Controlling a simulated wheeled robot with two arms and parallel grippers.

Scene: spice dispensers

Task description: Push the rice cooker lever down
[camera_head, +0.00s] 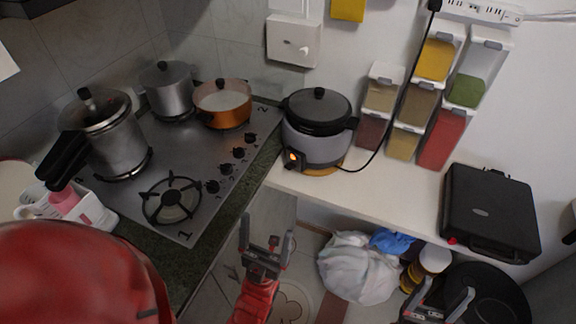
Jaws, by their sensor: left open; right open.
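The rice cooker (316,137) stands on the white counter right of the stove, with a dark lid on. Its front panel (292,159) shows a lit orange light; the lever is too small to make out clearly. My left gripper (266,241) is open and empty, in front of and below the cooker, apart from it. My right gripper (442,297) is open and empty at the bottom right, far from the cooker.
A black cord (384,137) runs from the cooker up to a power strip (482,11). Spice dispensers (403,142) and a black appliance (489,213) stand to the right. The stove (205,160) holds several pots. A white bag (356,268) lies under the counter.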

